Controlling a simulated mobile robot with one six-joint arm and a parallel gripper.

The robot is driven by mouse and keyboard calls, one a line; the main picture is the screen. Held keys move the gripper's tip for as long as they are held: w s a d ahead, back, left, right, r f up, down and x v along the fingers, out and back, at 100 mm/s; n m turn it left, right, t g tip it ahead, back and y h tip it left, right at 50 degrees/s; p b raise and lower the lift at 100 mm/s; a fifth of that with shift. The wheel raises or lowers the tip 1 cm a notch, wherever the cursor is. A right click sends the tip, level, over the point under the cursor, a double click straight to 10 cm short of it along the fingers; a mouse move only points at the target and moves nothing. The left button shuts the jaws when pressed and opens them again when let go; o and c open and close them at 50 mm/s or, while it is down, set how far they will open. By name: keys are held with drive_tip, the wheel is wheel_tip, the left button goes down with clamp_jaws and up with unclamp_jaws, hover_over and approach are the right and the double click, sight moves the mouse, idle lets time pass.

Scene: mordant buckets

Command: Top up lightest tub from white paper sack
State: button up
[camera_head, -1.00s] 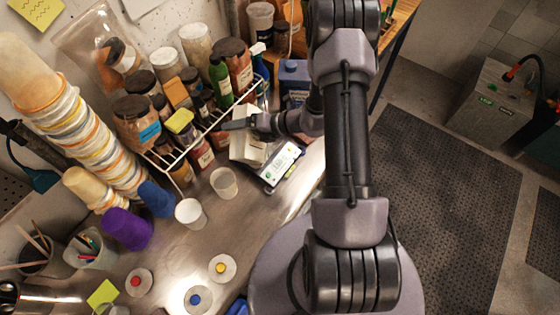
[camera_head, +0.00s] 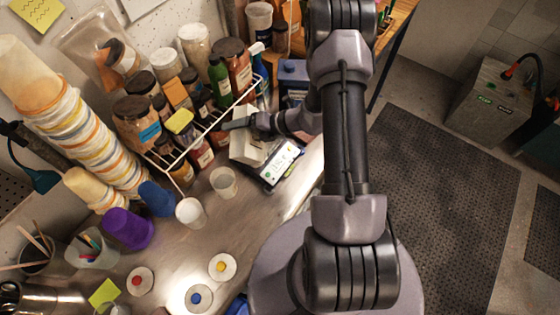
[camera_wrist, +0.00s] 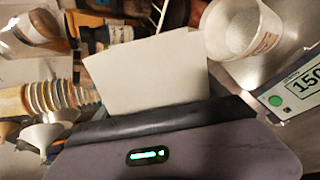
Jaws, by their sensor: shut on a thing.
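My gripper (camera_head: 240,125) is shut on the white paper sack (camera_head: 244,149), holding it beside the wire rack. In the wrist view the sack (camera_wrist: 150,75) is a plain pale panel beyond the dark gripper edge (camera_wrist: 160,122); its mouth and contents are hidden. A translucent tub (camera_head: 223,183) and a white tub (camera_head: 190,212) stand on the metal bench, to the lower left of the sack. One tub (camera_wrist: 240,30) shows at the upper right of the wrist view, apart from the sack. I cannot tell which tub is lightest.
A scale (camera_head: 282,163) with a lit display lies right of the sack. The wire rack (camera_head: 205,130) with several jars stands behind. A purple cup (camera_head: 128,228) and stacked cups (camera_head: 85,130) are at left. Discs with red, blue and yellow centres lie in front.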

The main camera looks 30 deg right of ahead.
idle(0.4)
drive_tip(key=shift+w+f+g, duration=0.1)
drive_tip(key=shift+f+g, duration=0.2)
drive_tip(key=shift+m+p, duration=0.3)
drive_tip(key=shift+p, duration=0.05)
idle(0.4)
drive_tip(key=shift+d+f+y, duration=0.1)
drive_tip(key=shift+f+y, duration=0.2)
drive_tip(key=shift+f+g, duration=0.1)
drive_tip(key=shift+g, duration=0.2)
idle(0.5)
drive_tip(key=shift+w+d+f+m, duration=0.15)
drive_tip(key=shift+f+m, duration=0.1)
drive_tip(key=shift+m, duration=0.15)
idle(0.7)
drive_tip(key=shift+f, duration=0.2)
